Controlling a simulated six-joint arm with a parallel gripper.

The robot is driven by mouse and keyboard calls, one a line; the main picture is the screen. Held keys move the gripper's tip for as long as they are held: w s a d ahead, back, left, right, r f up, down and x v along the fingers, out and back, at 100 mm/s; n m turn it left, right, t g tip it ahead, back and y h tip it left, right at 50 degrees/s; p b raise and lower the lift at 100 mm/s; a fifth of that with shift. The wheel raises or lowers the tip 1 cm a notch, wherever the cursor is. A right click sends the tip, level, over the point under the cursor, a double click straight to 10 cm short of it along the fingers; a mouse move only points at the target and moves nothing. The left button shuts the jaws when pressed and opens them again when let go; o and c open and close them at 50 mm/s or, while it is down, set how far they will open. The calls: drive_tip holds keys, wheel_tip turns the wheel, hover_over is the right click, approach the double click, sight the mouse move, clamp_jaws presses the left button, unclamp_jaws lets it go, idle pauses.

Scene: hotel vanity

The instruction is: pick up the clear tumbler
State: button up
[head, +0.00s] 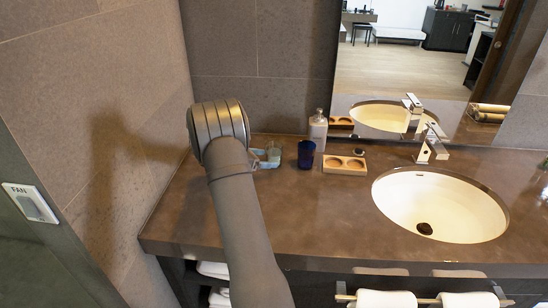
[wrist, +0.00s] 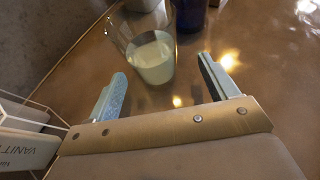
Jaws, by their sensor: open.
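The clear tumbler (wrist: 150,58) stands upright on the brown counter in the wrist view. Its lower part looks pale, whitish green. My gripper (wrist: 162,66) is open, one light blue finger on each side. The tumbler stands at and just beyond the fingertips, with a gap on the right; contact on the left cannot be told. In the head view the tumbler (head: 274,152) shows small beside my arm, and a light blue finger of my gripper (head: 265,159) shows there. My arm hides the rest of the gripper.
A dark blue cup (head: 306,154) stands right of the tumbler, also in the wrist view (wrist: 190,14). Behind it is a bottle (head: 318,131). A wooden tray (head: 345,170) and the sink (head: 440,208) lie farther right. A box lettered "VANIT" (wrist: 28,152) is near the left finger.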

sight(274, 158)
drive_tip(key=x, duration=0.5)
drive_tip(key=shift+w+a+f, duration=0.15)
drive_tip(key=shift+w+f, duration=0.1)
drive_tip(key=shift+w, duration=0.05)
drive_tip(key=shift+r, duration=0.1)
drive_tip(key=c, duration=1.3)
